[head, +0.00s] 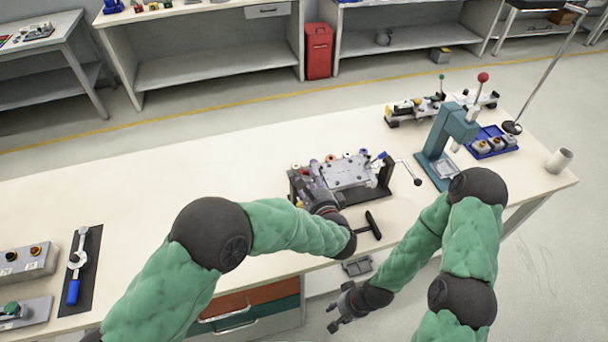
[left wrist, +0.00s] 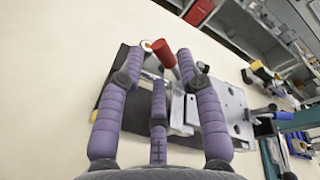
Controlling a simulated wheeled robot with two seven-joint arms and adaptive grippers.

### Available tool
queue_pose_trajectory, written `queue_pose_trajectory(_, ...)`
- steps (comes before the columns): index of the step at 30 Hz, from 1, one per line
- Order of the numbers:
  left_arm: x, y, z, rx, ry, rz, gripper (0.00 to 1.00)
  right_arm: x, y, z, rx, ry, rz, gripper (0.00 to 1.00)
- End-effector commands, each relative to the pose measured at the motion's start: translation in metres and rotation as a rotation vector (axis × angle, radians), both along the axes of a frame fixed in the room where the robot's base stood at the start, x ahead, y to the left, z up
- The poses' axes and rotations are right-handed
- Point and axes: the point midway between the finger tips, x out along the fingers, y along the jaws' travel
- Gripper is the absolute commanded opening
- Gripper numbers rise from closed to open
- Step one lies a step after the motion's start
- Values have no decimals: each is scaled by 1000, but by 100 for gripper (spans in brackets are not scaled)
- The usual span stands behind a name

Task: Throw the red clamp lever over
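The red clamp lever (left wrist: 164,53) shows in the left wrist view as a short red cylinder standing up from the grey clamp fixture (left wrist: 222,108). In the head view the fixture (head: 348,173) sits near the table's front edge. My left gripper (left wrist: 160,62) is open, its purple fingers spread over the fixture's near side. The red lever lies between its fingertips in the picture; I see no finger closed on it. In the head view my left gripper (head: 318,192) hides part of the fixture. My right gripper (head: 345,308) hangs open and empty in front of the table.
A black T-handle (head: 372,226) lies close to the left gripper. A teal press (head: 446,143), a blue tray (head: 491,143) and a white cup (head: 559,161) stand to the right. A blue-handled tool (head: 74,282) lies at far left. The table's left middle is clear.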

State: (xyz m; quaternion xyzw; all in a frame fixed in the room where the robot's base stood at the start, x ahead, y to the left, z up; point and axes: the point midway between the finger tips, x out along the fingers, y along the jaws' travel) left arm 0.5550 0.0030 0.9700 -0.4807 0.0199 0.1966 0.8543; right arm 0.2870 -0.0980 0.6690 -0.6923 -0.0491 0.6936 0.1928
Motion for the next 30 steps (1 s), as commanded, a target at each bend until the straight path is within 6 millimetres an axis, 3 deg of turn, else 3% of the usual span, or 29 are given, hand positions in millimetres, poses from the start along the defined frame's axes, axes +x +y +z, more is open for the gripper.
queue_pose_trajectory(9,34,12,-9,0,0,1,36,0,0,-8,0,0,0,40)
queue_pose_trajectory(20,38,13,-9,1,0,0,36,0,0,-8,0,0,0,40)
queue_pose_trajectory(24,38,13,-9,1,0,0,0,0,0,-8,0,0,0,40)
queue_pose_trajectory(30,38,13,-9,3,2,0,0,0,0,-8,0,0,0,40)
